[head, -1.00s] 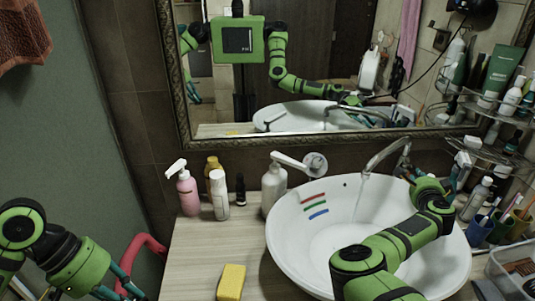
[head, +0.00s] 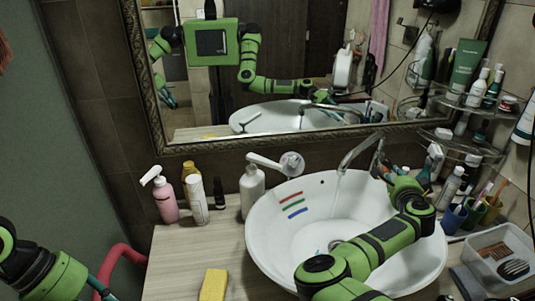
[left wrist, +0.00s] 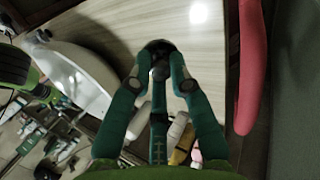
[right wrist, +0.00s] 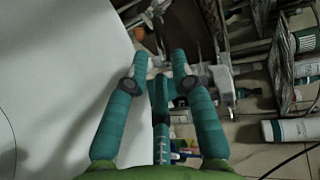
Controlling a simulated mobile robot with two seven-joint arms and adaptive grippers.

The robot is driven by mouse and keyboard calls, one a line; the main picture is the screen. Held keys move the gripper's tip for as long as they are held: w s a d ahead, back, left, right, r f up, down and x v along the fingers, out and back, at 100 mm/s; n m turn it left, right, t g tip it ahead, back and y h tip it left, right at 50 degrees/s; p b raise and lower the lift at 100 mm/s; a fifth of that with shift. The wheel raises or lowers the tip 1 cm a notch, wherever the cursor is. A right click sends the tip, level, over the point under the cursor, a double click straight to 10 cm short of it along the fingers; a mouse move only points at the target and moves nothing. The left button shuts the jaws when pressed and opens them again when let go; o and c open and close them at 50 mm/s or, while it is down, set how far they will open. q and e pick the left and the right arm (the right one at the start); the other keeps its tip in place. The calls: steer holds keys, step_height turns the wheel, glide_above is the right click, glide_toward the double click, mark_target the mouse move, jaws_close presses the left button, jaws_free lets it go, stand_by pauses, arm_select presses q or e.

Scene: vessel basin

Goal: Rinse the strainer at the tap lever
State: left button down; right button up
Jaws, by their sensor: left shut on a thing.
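The tap (head: 362,148) arches over the right back of the white basin (head: 262,250), and a thin pale stream falls from its spout. The upright tap lever (head: 378,158) stands just right of the spout. My right gripper (head: 383,172) is at the lever; in the right wrist view its fingers (right wrist: 157,62) are apart, and I cannot tell whether they touch it. In the left wrist view my left gripper (left wrist: 160,62) is shut on a small dark round thing, which I take to be the strainer (left wrist: 159,46). Its shape is mostly hidden by the fingers.
A yellow sponge (head: 213,284) lies on the counter left of the basin. A pink pump bottle (head: 165,200) and a white dispenser (head: 252,188) stand behind. A red curved bar (head: 122,257) is near my left arm. Cups and shelves crowd the right.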

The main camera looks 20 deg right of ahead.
steer(key=v, duration=0.8)
steer(key=shift+w, duration=0.1)
